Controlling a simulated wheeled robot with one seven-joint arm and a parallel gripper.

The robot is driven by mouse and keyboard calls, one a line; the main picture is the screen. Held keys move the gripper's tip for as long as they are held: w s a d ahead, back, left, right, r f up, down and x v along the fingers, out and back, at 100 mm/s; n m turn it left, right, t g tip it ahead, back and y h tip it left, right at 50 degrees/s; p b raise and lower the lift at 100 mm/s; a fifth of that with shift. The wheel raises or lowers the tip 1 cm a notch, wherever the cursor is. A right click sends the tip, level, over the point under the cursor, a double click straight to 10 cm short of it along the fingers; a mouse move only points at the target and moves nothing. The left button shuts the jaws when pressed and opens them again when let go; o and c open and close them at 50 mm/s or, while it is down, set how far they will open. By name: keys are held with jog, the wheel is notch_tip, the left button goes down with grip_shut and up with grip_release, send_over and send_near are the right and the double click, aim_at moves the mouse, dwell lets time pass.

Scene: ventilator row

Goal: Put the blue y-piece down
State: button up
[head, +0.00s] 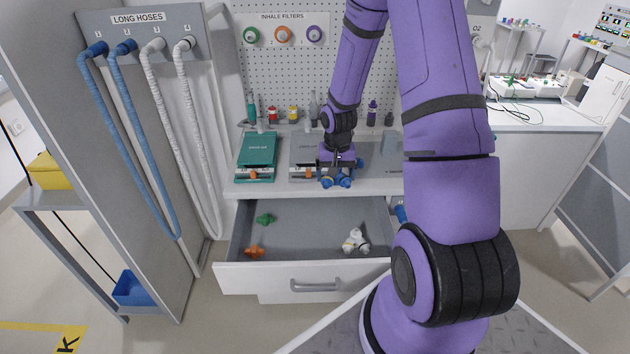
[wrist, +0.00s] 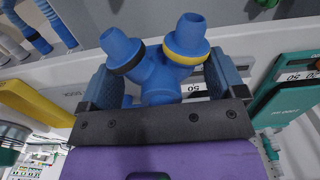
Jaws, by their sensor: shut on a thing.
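My gripper (head: 338,168) is shut on the blue y-piece (head: 337,182), with one finger pad on each side of it in the wrist view. There the blue y-piece (wrist: 160,70) points two ports away from the gripper, one with a black ring and one with a yellow ring. In the head view it appears at the front part of the grey worktop (head: 376,187), above the open drawer. I cannot tell whether it touches the worktop.
The open drawer (head: 330,212) holds a green piece (head: 265,219), an orange piece (head: 254,252) and a white y-piece (head: 355,241), with bare floor between them. A teal device (head: 257,150) and a grey device (head: 306,148) stand on the worktop. Hoses (head: 130,130) hang at left.

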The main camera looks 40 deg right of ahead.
send_over(315, 189)
jog(key=shift+f, duration=2.1)
jog(key=shift+f, duration=0.15)
jog(key=shift+f, duration=0.3)
jog(key=shift+f, duration=0.15)
jog(key=o, duration=0.8)
